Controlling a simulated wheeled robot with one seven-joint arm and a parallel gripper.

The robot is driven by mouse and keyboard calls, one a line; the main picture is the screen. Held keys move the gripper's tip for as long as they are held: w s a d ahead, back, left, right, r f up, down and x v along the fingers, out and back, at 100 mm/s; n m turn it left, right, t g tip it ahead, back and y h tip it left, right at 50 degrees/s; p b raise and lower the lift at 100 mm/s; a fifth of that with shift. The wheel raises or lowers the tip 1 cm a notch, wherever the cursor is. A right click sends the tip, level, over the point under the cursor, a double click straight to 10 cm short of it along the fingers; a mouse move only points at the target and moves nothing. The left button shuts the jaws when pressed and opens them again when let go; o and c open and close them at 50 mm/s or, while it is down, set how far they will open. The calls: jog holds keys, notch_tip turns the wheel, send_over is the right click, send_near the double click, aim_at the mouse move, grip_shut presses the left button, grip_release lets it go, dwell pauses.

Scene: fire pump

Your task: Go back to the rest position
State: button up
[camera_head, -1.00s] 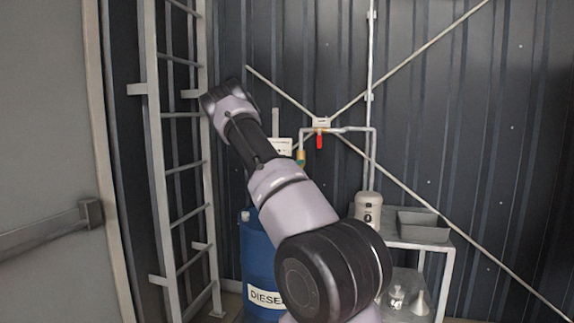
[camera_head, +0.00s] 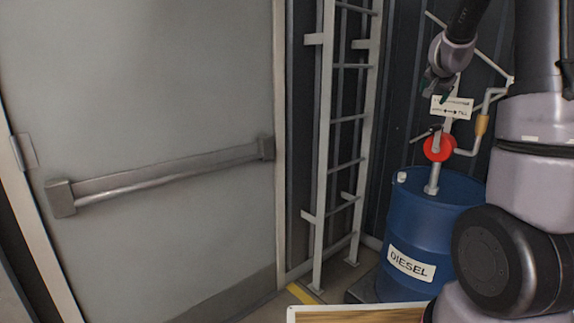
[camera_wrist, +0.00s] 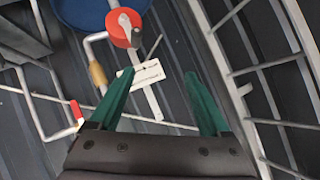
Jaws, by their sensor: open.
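My gripper (camera_wrist: 158,105) is open and empty in the wrist view, its two green fingers spread wide apart. In the head view my gripper (camera_head: 440,88) hangs in the air at the upper right, above the blue diesel drum (camera_head: 425,235) and just left of the white sign (camera_head: 452,107). My arm comes down along the right side of the picture. The red round pump part (camera_head: 438,146) on the drum's pipe is below my gripper and apart from it; it also shows at the top of the wrist view (camera_wrist: 116,30).
A grey door (camera_head: 150,120) with a push bar (camera_head: 165,177) fills the left. A wall ladder (camera_head: 345,130) stands between the door and the drum. A wooden surface with a pale edge (camera_head: 350,312) is at the bottom. A red-handled valve (camera_wrist: 76,110) shows in the wrist view.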

jog(key=s+a+r+n+g+y, duration=0.1)
jog(key=s+a+r+n+y, duration=0.15)
jog(key=s+a, duration=0.85)
jog(key=s+a+r+n+g+y, duration=0.1)
jog(key=s+a+r+n+y, duration=0.2)
jog(key=s+a, duration=0.85)
jog(key=s+f+g, duration=0.1)
jog(key=s+f, duration=0.1)
jog(key=s, duration=0.5)
jog(key=s+f+g, duration=0.1)
jog(key=s+f, duration=0.2)
jog(key=s, duration=0.4)
jog(key=shift+s+n+y, duration=0.15)
jog(key=shift+n+y, duration=0.2)
jog(key=shift+n, duration=0.1)
